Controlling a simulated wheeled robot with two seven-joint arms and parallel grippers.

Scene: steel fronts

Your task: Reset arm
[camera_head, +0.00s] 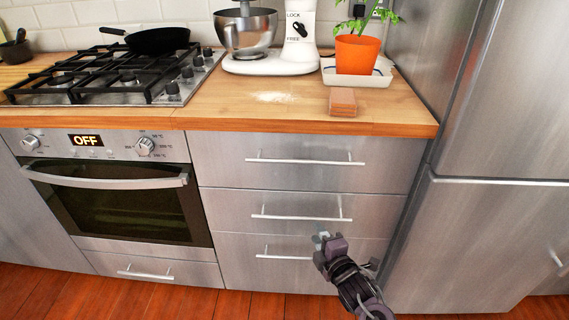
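My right gripper (322,240) shows at the lower right of centre, on an arm that comes up from the bottom edge. It appears in front of the steel drawers, near the right part of the lowest drawer's handle (283,256). Its fingers are small and partly hidden, and I cannot tell whether they are open or whether they touch the drawer front. I see nothing held in it. My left gripper is not in view.
Three shut steel drawers (300,178) stand under a wooden counter (395,112). An oven (118,205) is on the left, a fridge (490,245) on the right. A stand mixer (298,50), an orange plant pot (357,54) and a pan (158,41) stand above.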

